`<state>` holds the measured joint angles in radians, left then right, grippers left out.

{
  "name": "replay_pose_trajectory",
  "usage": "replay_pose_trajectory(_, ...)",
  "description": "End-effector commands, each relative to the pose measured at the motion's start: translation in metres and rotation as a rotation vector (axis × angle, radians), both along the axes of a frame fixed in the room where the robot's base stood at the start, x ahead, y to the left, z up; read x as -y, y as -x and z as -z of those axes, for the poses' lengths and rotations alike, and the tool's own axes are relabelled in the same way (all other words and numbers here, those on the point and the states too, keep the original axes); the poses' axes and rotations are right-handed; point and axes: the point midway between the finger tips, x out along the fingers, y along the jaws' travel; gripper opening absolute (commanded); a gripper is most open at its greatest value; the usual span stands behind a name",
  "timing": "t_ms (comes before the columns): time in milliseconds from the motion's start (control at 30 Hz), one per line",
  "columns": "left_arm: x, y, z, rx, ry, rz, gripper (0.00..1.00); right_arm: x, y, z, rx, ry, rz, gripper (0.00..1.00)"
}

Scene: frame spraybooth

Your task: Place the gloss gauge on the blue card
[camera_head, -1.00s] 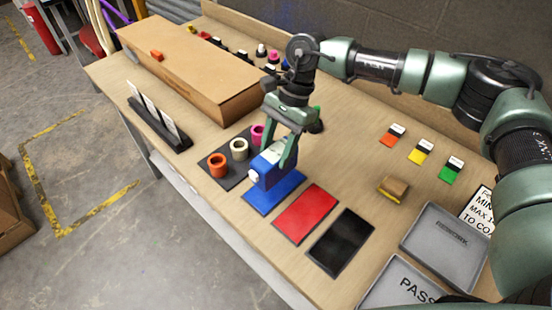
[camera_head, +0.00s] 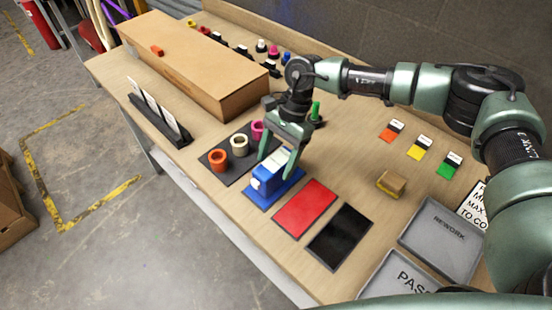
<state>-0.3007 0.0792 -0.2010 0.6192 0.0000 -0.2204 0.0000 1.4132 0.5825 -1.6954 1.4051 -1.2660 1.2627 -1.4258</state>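My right gripper (camera_head: 276,164) is just above and behind the gauge. Its two fingers are spread apart with nothing held between them. The fingertips are close to the gauge's top; whether one touches it I cannot tell. My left gripper is not in view.
A red card (camera_head: 305,208) and a black card (camera_head: 340,237) lie to the right. A dark mat (camera_head: 217,168) with orange, cream and pink rings is at the left. A sponge-like block (camera_head: 391,183) and grey trays (camera_head: 441,239) are further right. A long cardboard box (camera_head: 190,62) stands behind.

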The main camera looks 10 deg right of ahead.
Motion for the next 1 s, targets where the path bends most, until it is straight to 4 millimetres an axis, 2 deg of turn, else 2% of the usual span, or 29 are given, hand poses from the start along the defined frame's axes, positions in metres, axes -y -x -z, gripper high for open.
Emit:
replay_pose_trajectory(300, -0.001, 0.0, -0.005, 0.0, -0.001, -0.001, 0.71, 0.0, 0.0, -0.005, 0.001, -0.001, 0.0, 0.67)
replay_pose_trajectory(367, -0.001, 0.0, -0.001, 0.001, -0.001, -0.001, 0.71, 0.002, -0.002, -0.007, 0.003, -0.001, 0.001, 0.67)
replay_pose_trajectory(467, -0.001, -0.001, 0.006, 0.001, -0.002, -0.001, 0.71, 0.008, -0.007, -0.021, 0.004, -0.002, 0.003, 0.67)
replay_pose_trajectory(800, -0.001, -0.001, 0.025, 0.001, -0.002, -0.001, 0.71, 0.03, -0.021, -0.088, 0.003, -0.001, 0.002, 0.67)
replay_pose_trajectory(1000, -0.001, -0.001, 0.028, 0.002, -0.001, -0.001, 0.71, 0.037, -0.026, -0.109, 0.001, -0.001, 0.002, 0.67)
